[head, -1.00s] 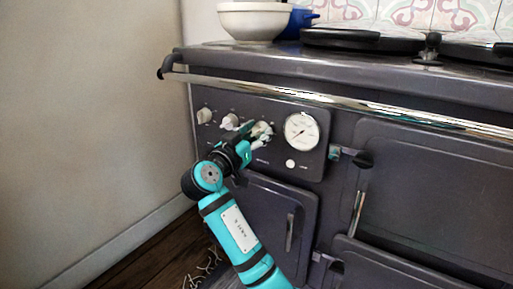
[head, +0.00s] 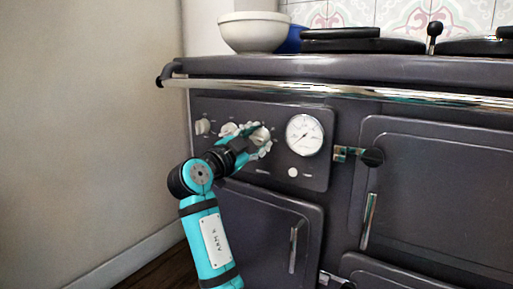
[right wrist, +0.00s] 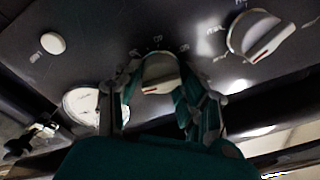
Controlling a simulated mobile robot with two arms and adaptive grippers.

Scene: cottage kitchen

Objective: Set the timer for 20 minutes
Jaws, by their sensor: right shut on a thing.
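The range's control panel (head: 228,165) carries a row of pale knobs and a round white gauge (head: 304,135). My right gripper (head: 252,138) is at the right-hand knob (head: 261,133), beside the gauge. In the right wrist view this knob (right wrist: 158,68) sits between the two fingers of my right gripper (right wrist: 157,88), which is shut on it. A red mark shows on the knob's grip bar. The printed marks around it are too blurred to read. No knob can be read as the timer by its label. My left gripper is out of view.
The left knob (head: 203,127) and middle knob (head: 228,130) are close by on the left. A chrome rail (head: 350,93) runs above the panel. A door latch (head: 352,155) sticks out at the right. A white bowl (head: 254,32) stands on top.

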